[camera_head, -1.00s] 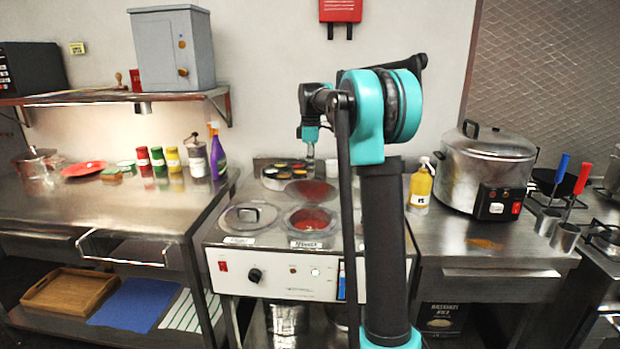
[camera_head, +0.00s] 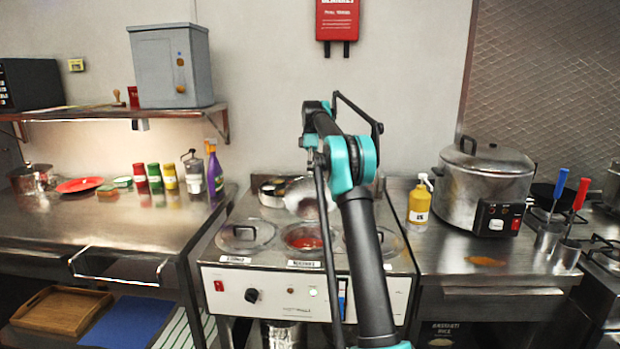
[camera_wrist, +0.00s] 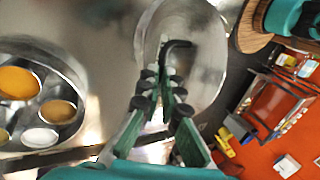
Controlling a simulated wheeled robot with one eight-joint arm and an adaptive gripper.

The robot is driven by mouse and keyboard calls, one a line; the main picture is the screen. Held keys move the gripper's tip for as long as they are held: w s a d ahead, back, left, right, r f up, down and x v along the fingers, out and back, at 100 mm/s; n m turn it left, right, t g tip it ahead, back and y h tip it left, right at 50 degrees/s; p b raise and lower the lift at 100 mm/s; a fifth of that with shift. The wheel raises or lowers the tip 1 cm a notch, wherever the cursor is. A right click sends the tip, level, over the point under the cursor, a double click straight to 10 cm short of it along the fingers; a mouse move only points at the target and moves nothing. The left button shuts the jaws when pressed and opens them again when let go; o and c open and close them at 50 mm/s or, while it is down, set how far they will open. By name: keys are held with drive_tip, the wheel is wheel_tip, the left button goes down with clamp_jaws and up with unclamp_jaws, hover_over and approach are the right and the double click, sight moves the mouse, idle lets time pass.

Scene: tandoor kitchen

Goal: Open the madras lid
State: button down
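The steel warmer (camera_head: 330,287) shows three round wells in the head view. Its middle well (camera_head: 302,238) is uncovered, with red sauce inside. A round steel lid (camera_head: 304,201) is tilted up above the back of that well; it also fills the top middle of the wrist view (camera_wrist: 205,65). My gripper (camera_wrist: 166,78) has its fingers close together around the lid's dark handle (camera_wrist: 178,43). In the head view the fingertips are hard to make out against the lid. The label (camera_head: 304,264) below the middle well is too small to read surely.
The left well's lid (camera_head: 244,236) lies flat in place; the right lid (camera_head: 377,242) is partly behind my arm. A spice tin (camera_wrist: 78,72) stands close behind the lid. A yellow bottle (camera_head: 419,203) and a large cooker (camera_head: 485,190) stand right. The left counter's front is clear.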

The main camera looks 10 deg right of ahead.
drive_tip(key=shift+w+d+f, duration=0.2)
drive_tip(key=shift+w+f, duration=0.15)
drive_tip(key=shift+f, duration=0.1)
drive_tip(key=shift+w+d+f, duration=0.15)
drive_tip(key=shift+w+f, duration=0.15)
drive_tip(key=shift+f, duration=0.15)
drive_tip(key=c, duration=2)
unclamp_jaws()
drive_tip(key=shift+o, duration=1.1)
drive_tip(key=shift+w+d+f, duration=0.1)
drive_tip(key=shift+w+f, duration=0.3)
drive_tip(key=shift+o, duration=0.7)
drive_tip(key=shift+s+r, duration=0.25)
drive_tip(key=shift+s+a+r, duration=0.1)
drive_tip(key=shift+a, duration=0.1)
